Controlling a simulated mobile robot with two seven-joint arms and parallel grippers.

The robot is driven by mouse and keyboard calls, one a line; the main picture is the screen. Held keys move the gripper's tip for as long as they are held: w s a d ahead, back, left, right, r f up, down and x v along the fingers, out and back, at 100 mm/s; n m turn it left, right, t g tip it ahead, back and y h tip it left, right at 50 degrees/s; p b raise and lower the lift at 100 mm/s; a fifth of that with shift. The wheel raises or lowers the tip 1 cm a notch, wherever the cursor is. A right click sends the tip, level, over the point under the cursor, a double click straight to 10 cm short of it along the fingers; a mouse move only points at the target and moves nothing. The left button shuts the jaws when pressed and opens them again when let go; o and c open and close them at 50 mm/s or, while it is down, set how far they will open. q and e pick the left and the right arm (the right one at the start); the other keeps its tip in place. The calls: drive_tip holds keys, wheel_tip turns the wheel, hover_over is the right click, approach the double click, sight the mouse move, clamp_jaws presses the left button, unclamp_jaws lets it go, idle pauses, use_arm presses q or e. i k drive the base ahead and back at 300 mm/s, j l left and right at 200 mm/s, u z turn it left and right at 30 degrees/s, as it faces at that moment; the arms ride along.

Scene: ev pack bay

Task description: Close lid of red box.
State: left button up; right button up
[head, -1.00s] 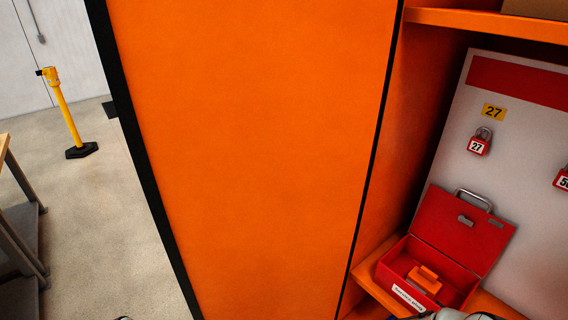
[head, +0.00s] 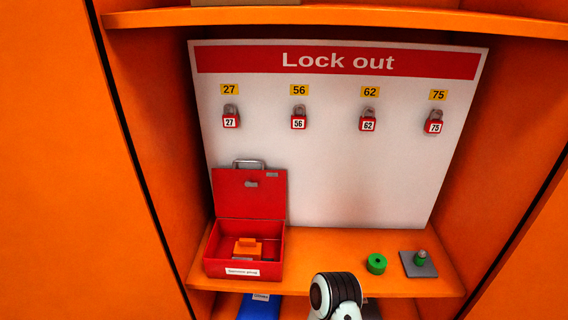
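The red box (head: 213,268) stands on the orange shelf at the left, in front of the lockout board. Its lid (head: 249,200) is open and stands upright at the back, with a grey handle (head: 249,163) on its top edge. An orange object (head: 246,248) lies inside the box, and a white label (head: 242,272) is on its front. A white and black part of my arm shows at the bottom centre, right of the box and apart from it in the picture. Neither gripper's fingers are in view.
The white lockout board (head: 330,180) holds padlocks in a row, such as the 27 lock (head: 230,117). Orange cabinet walls bound both sides. A blue item (head: 258,306) lies below.

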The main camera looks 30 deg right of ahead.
sight(232, 198)
drive_tip(key=z, duration=0.9)
drive_tip(key=l+u, duration=0.25)
drive_tip(key=k+j, duration=0.05)
drive_tip(key=j, duration=0.05)
